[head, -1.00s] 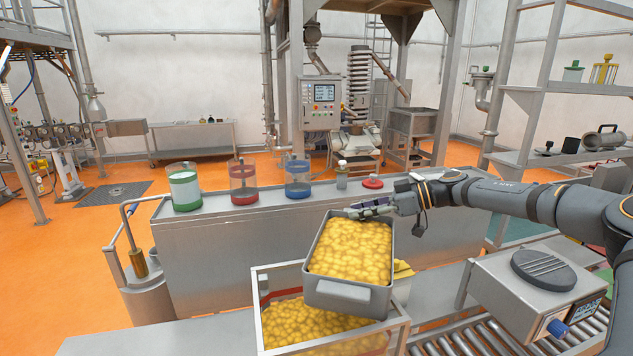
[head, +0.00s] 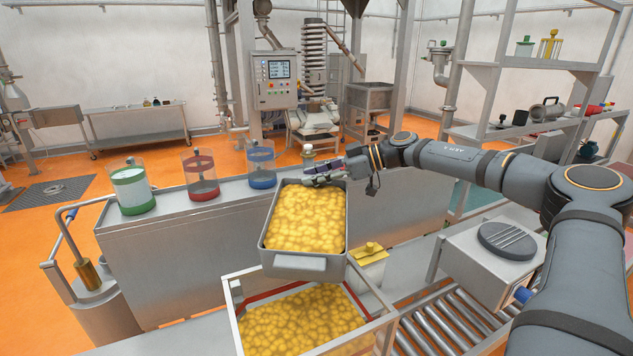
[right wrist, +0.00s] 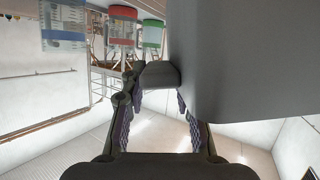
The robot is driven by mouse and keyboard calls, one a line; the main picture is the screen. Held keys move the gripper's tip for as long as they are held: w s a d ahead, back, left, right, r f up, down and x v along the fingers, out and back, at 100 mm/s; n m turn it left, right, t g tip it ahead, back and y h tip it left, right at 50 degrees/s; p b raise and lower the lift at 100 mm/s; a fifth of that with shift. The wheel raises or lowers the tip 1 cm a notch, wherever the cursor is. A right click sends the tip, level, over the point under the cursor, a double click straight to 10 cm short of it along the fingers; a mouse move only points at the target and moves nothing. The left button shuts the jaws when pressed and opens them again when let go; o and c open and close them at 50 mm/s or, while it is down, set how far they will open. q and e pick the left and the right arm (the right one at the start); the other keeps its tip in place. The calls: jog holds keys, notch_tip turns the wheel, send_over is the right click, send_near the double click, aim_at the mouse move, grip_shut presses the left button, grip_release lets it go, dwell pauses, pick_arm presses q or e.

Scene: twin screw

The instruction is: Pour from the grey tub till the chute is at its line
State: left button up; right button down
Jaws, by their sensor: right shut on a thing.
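The grey tub (head: 347,232) is full of yellow lumps (head: 305,218) and hangs above the back of the chute. It looks about level, and no lumps are falling. My right gripper (head: 326,172) is shut on the tub's far-side handle; the right wrist view shows this handle (right wrist: 160,75) between the fingers, beside the tub wall (right wrist: 235,60). The chute (head: 233,312) is an open, pale-framed box below, holding yellow lumps (head: 300,325). Its red line (head: 290,295) shows along the back, above the lumps there. The front of the line is hidden. My left gripper is out of view.
A long steel cabinet (head: 190,255) stands behind the chute, with green (head: 133,188), red (head: 201,175) and blue (head: 262,165) banded jars on top. A yellow-topped box (head: 369,260) is right of the tub. A roller conveyor (head: 450,330) and a machine with a round lid (head: 507,240) lie further right.

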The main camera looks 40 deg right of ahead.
jog(key=r, duration=0.1)
jog(key=s+r, duration=0.1)
jog(key=r+n, duration=0.1)
jog(key=shift+s+a+r+t, duration=0.15)
jog(key=shift+s+r+t, duration=0.1)
jog(key=shift+r+t, duration=0.05)
jog(key=shift+r, duration=0.3)
jog(key=shift+a+r+h+b, duration=0.1)
jog(key=shift+h+b, duration=0.2)
jog(key=shift+b, duration=0.35)
jog(key=shift+w+a+r+n, duration=0.1)
jog(key=shift+r+n, duration=0.15)
jog(key=shift+n, duration=0.05)
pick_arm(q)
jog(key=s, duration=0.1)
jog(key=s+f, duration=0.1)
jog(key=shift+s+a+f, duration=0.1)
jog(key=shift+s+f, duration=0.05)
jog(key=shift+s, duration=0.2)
